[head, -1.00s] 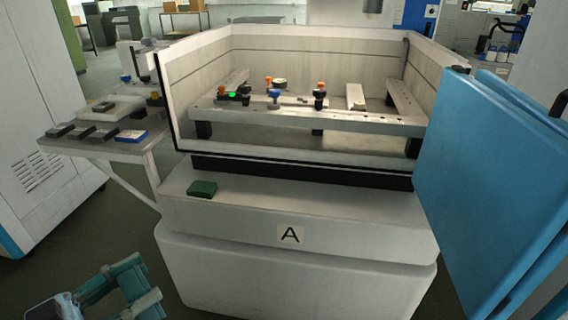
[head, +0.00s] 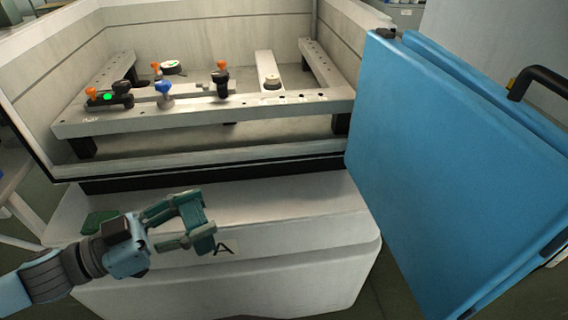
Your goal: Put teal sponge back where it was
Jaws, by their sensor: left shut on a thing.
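My left gripper (head: 195,222) reaches in from the lower left in the head view. It is shut on the teal sponge (head: 196,211), a dark teal block that shows at the fingertips and is close in colour to the fingers. The gripper holds it in front of the machine's lower white ledge (head: 290,205), near the letter A label (head: 226,249). I cannot tell the exact gap to the ledge. A dark green block (head: 100,221) lies on the ledge's left part, partly hidden behind my left arm. My right gripper is not in view.
The open tank holds a work frame (head: 230,112) with clamps, an orange-topped black knob (head: 221,80) and a blue knob (head: 165,93). A large blue door (head: 440,150) stands open at the right. The ledge's middle and right are clear.

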